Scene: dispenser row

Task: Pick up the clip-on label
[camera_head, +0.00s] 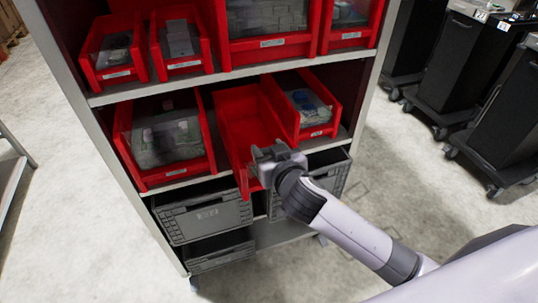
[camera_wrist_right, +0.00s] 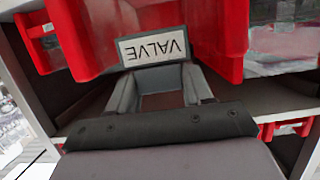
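The clip-on label (camera_wrist_right: 152,46) is a white plate with a dark frame reading VALVE, upside down in the right wrist view. It sits on the front of a red bin (camera_wrist_right: 205,25). My right gripper (camera_wrist_right: 160,76) is open, its two grey fingers apart just below the label's lower edge; I cannot tell whether they touch it. In the head view, my right gripper (camera_head: 262,160) is at the front of the pulled-out, empty-looking red bin (camera_head: 243,113) on the middle shelf, and the label is hidden there. My left gripper is not in view.
A filled red bin (camera_head: 166,140) stands to the left and another (camera_head: 304,105) to the right. More red bins fill the shelf above. Grey crates (camera_head: 203,217) sit below. Dark carts (camera_head: 500,110) stand at the right; the floor before the rack is clear.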

